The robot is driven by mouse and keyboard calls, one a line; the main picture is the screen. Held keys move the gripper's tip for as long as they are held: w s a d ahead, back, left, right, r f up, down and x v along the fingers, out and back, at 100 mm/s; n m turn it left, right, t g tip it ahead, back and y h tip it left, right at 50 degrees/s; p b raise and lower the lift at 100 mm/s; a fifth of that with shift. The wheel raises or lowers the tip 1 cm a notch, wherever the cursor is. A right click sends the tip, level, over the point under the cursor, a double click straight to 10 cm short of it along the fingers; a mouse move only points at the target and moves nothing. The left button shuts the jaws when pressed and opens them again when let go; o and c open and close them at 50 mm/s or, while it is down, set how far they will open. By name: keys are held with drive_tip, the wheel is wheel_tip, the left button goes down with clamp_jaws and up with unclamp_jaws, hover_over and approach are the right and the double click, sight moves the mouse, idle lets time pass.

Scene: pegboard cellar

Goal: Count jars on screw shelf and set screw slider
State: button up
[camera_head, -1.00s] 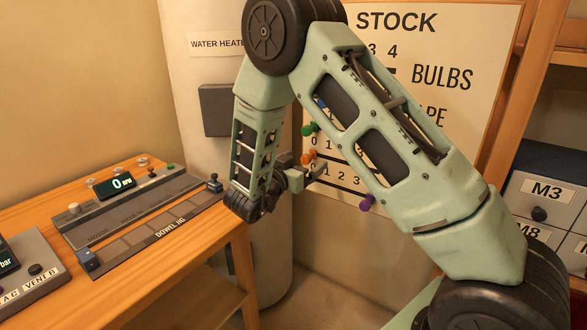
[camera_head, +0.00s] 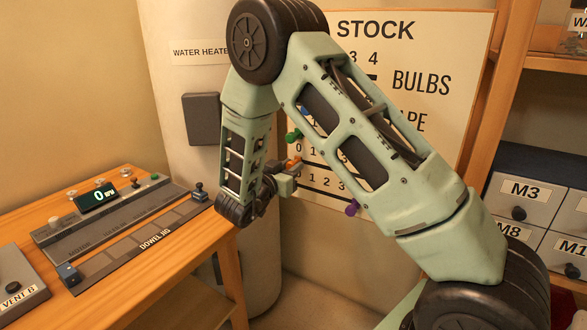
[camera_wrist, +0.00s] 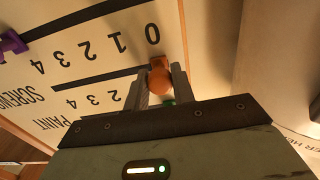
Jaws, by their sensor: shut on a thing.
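The knob also shows in the head view (camera_head: 293,163), partly hidden by my gripper. A glass-like object (camera_head: 573,40) is cut off on the upper right shelf (camera_head: 555,65); jars cannot be counted here.
A wooden bench (camera_head: 130,290) with control panels stands at the left. A white water heater (camera_head: 170,110) stands left of the board. Grey drawers marked M3 (camera_head: 515,205) and M8 stand at the right. A green knob (camera_head: 294,136) sits above the orange one.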

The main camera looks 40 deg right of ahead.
drive_tip(key=shift+s, duration=0.1)
drive_tip(key=shift+s+d+b, duration=0.15)
drive_tip(key=shift+s+d, duration=0.6)
drive_tip(key=shift+s, duration=1.3)
drive_tip(key=shift+s+d+b, duration=0.1)
drive_tip(key=shift+s+d, duration=0.6)
drive_tip(key=shift+s, duration=1.3)
drive_tip(key=shift+s+d+b, duration=0.15)
drive_tip(key=shift+s+d, duration=0.6)
drive_tip(key=shift+s, duration=1.3)
drive_tip(key=s+p, duration=0.1)
drive_tip(key=s+d+p, duration=0.1)
drive_tip(key=shift+s+r, duration=0.1)
drive_tip(key=shift+s, duration=0.2)
drive_tip(key=shift+s+d+p, duration=0.25)
drive_tip(key=shift+s+p, duration=0.25)
drive_tip(key=shift+p, duration=1.8)
drive_tip(key=o, duration=1.6)
drive_tip(key=shift+o, duration=0.2)
drive_tip(key=shift+s+a, duration=0.1)
drive_tip(key=shift+a, duration=0.2)
drive_tip(key=v, duration=0.9)
